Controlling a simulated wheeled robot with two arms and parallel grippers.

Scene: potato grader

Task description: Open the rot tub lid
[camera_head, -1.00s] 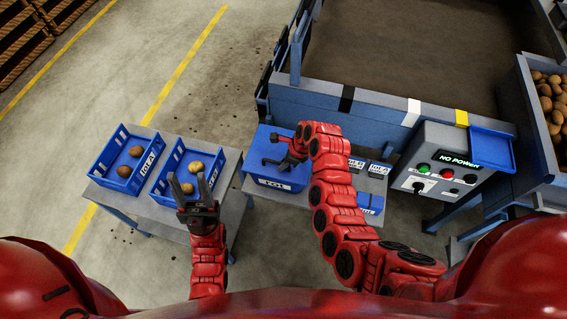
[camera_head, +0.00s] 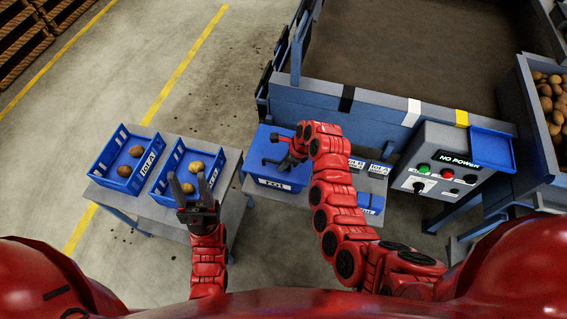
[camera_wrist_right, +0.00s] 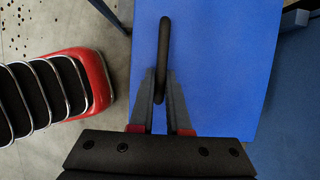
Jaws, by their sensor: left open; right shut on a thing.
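The rot tub (camera_head: 279,183) is a blue box with a white label on its front, standing on a grey table. Its flat blue lid (camera_head: 262,146) lies on top and looks closed; it also fills much of the right wrist view (camera_wrist_right: 215,65). A dark bar handle (camera_wrist_right: 164,45) stands up from the lid. My right gripper (camera_wrist_right: 161,95) is shut on the handle, with its fingers on either side. In the head view the right gripper (camera_head: 281,163) is over the lid, partly covered by my arm. My left gripper (camera_head: 190,188) is open and empty, above the right-hand lot crate.
Two blue crates with potatoes, the lot A crate (camera_head: 105,166) and another crate (camera_head: 160,185), stand on the left table. A grey control box (camera_head: 437,165) reading NO POWER is at right. A blue-framed machine (camera_head: 320,104) stands behind the tub.

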